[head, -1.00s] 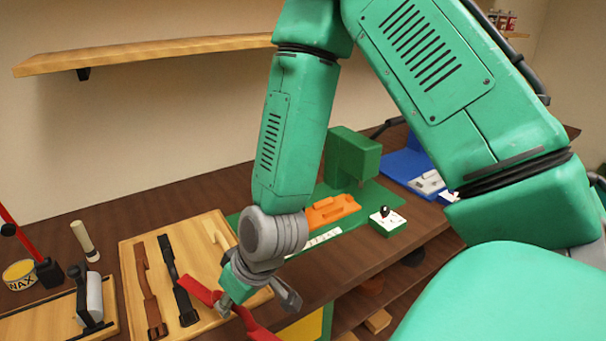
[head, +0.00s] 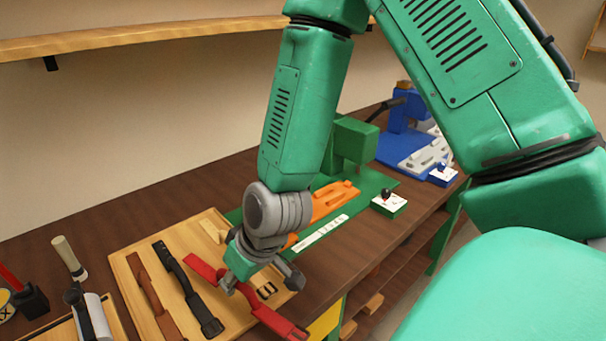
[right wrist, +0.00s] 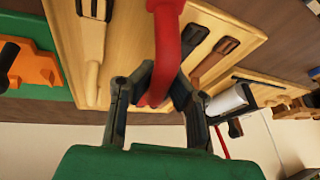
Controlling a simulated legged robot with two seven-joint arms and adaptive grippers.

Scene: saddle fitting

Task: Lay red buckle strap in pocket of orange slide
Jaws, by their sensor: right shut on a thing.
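The red buckle strap (head: 278,319) is held by my right gripper (head: 238,287) above the right side of a wooden board. In the right wrist view the red strap (right wrist: 164,60) passes between the fingers of my right gripper (right wrist: 160,98), which are shut on it. In the head view one strap end sticks out to the left of the gripper and the other hangs toward the bottom right. The orange slide (head: 330,202) sits on the green machine's base, partly behind my right forearm; its pocket cannot be made out clearly. My left gripper is not in view.
The wooden board (head: 140,290) bears a brown strap (head: 152,297) and a black strap (head: 187,285). A shelf (head: 150,33) runs above.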

